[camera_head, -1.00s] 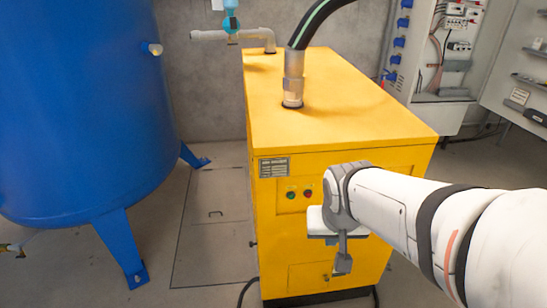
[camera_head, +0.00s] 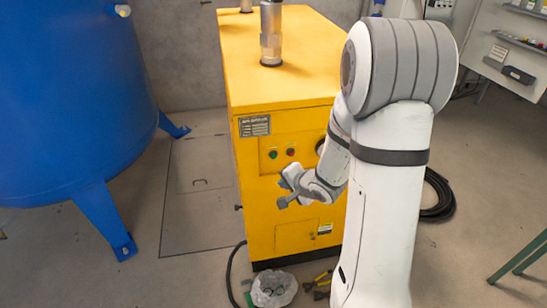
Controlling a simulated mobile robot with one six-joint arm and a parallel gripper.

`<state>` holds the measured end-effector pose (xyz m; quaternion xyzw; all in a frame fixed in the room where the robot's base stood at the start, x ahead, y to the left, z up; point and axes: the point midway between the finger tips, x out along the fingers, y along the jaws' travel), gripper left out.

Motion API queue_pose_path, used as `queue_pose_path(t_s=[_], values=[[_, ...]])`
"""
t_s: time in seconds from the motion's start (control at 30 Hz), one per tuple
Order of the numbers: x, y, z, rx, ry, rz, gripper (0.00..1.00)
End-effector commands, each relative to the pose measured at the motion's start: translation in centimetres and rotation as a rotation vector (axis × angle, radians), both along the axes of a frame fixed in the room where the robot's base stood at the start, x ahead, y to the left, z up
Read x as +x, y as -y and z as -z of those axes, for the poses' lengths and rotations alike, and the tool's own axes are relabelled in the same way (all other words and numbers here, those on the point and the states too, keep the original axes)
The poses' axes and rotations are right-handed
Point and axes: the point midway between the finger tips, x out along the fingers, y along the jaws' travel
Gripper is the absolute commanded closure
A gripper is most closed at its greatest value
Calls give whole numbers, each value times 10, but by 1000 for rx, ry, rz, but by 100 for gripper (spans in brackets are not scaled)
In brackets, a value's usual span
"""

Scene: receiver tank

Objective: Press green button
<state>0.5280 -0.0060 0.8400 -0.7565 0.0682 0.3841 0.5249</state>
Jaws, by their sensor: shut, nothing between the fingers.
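The green button (camera_head: 272,154) is a small round button on the front panel of the yellow machine (camera_head: 262,205). A red button (camera_head: 291,152) sits just right of it. Both show unobstructed below the machine's name plate. My gripper (camera_head: 283,203) is shut and empty. It is below and slightly right of the green button, apart from it in the picture, in front of the machine's front face. Its fingers point to the left. How far it stands from the panel is hard to tell.
A large blue tank (camera_head: 75,100) on legs stands at the left. A pipe fitting (camera_head: 271,35) rises from the machine's top. A lined bin (camera_head: 273,288) and yellow-handled tools (camera_head: 318,284) lie near its base. A coiled black hose (camera_head: 440,195) is at right. Floor between tank and machine is clear.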

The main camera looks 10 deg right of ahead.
Motion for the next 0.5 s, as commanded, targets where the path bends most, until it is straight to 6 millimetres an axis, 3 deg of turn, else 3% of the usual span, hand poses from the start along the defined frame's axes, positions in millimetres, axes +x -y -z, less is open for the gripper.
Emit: queue_pose_path(t_s=[0.27, 0.5], values=[[2, 1, 0, -3, 1, 0, 100], [26, 1, 0, -4, 1, -1, 100]])
